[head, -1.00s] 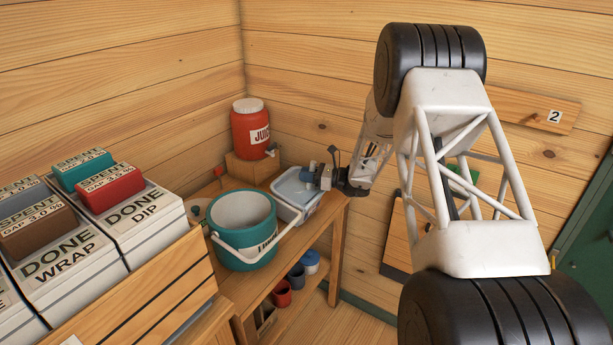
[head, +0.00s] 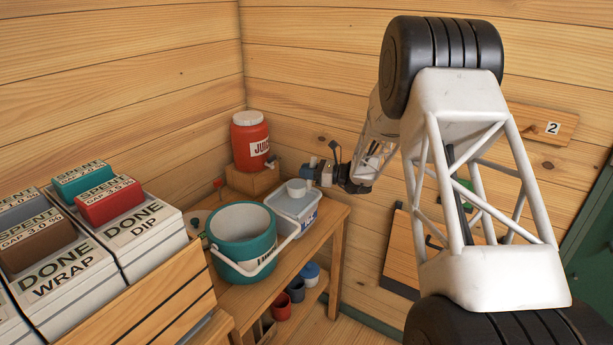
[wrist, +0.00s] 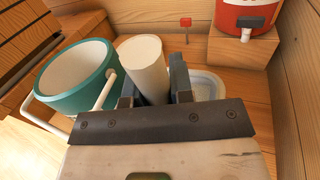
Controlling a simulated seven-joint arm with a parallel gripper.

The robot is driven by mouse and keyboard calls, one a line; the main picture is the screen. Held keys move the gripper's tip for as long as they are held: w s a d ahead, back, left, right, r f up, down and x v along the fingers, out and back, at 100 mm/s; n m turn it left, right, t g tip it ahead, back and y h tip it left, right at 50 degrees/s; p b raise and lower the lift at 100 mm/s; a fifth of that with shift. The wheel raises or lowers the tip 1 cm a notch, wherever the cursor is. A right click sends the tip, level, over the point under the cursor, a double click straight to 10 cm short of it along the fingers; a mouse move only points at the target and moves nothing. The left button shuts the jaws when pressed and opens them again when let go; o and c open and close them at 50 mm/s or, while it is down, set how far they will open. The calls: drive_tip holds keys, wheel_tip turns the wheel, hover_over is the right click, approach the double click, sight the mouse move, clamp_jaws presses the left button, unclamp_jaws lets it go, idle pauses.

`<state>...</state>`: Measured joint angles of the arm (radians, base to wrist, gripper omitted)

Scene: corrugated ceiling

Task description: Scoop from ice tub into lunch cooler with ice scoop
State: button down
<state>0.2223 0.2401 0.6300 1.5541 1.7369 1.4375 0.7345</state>
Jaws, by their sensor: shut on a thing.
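The ice scoop (head: 296,188), a white cup-like shape, is held over the white ice tub (head: 306,219) in the head view. My gripper (head: 318,172) is shut on the scoop, whose pale cylinder (wrist: 145,66) stands between the fingers in the wrist view. I cannot tell whether the scoop holds ice. The teal lunch cooler (head: 240,250), with a white handle, stands on the bench just left of the tub. Its inside looks pale and empty where visible. In the wrist view the cooler (wrist: 75,78) is left of the scoop, and the tub (wrist: 208,84) is partly hidden behind a finger.
A red juice dispenser (head: 250,142) sits on a wooden block (head: 252,178) behind the tub. A small red-topped item (head: 218,184) stands behind the cooler. Cups sit on the lower shelf. A wooden crate (head: 150,300) with labelled boxes is at left. Walls close the corner.

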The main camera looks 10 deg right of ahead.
sight(306, 184)
drive_tip(key=shift+r, duration=1.95)
drive_tip(key=shift+a, duration=0.15)
drive_tip(key=s+a, duration=1.1)
drive_tip(key=s, duration=0.3)
drive_tip(key=s+a+r, duration=0.1)
drive_tip(key=s+a, duration=1.1)
drive_tip(key=s, duration=0.2)
drive_tip(key=shift+r, duration=0.15)
drive_tip(key=shift+w+d+r, duration=0.1)
drive_tip(key=shift+w, duration=0.3)
